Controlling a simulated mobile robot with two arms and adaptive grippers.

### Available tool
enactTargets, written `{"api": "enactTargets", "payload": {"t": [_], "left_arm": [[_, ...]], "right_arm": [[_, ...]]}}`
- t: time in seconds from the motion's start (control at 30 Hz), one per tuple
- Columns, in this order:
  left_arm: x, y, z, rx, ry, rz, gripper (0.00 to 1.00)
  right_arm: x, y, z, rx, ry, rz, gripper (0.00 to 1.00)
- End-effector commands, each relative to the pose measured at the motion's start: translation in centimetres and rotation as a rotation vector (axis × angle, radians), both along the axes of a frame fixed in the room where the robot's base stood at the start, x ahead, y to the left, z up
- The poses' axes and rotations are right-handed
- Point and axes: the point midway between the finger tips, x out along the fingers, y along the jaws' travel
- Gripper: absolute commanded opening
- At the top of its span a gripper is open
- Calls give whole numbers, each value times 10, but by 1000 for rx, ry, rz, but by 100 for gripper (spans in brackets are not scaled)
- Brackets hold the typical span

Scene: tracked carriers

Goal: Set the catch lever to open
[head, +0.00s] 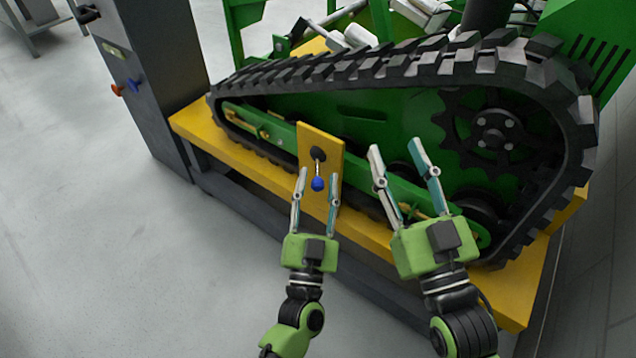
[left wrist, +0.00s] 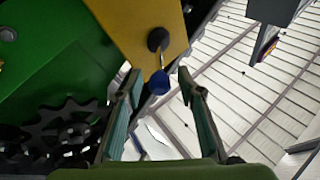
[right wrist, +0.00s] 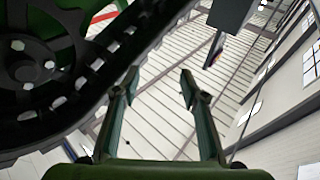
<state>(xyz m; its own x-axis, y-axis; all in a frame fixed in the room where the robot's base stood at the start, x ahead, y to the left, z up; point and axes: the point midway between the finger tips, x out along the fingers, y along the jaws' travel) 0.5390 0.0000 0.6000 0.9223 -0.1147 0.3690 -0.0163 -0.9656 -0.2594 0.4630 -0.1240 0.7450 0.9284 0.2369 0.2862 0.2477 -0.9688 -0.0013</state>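The catch lever (head: 318,183) is a thin metal rod with a blue knob, on a dark round pivot on a yellow plate (head: 320,139). In the head view it hangs down from the pivot. My left gripper (head: 318,187) is open, with its fingers on either side of the blue knob in that view. The left wrist view shows the knob (left wrist: 159,82) between and beyond the fingertips, and I see no contact. My right gripper (head: 394,145) is open and empty, to the right of the plate in front of the green track frame. The right wrist view shows nothing between its fingers (right wrist: 159,75).
A black rubber track (head: 400,68) runs around the green frame with a dark sprocket (head: 492,131). A yellow base ledge (head: 242,160) lies below it. A dark cabinet (head: 150,75) with orange and blue knobs stands at the left. The grey floor at left is clear.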

Motion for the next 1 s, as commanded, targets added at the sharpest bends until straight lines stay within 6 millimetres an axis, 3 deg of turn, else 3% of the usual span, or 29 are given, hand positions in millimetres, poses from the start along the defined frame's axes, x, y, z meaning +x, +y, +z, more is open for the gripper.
{"api": "enactTargets", "payload": {"t": [0.37,0.5,0.83,1.0], "left_arm": [[5,-1,2,0,1,0,35],[5,-1,2,0,1,0,0],[5,3,3,3,0,-15,0],[5,15,4,7,-2,-60,0]], "right_arm": [[-1,0,5,7,-24,1,40],[-1,0,5,7,-23,1,40],[0,0,2,0,-2,0,40],[5,-2,-24,-32,119,-6,40]]}}
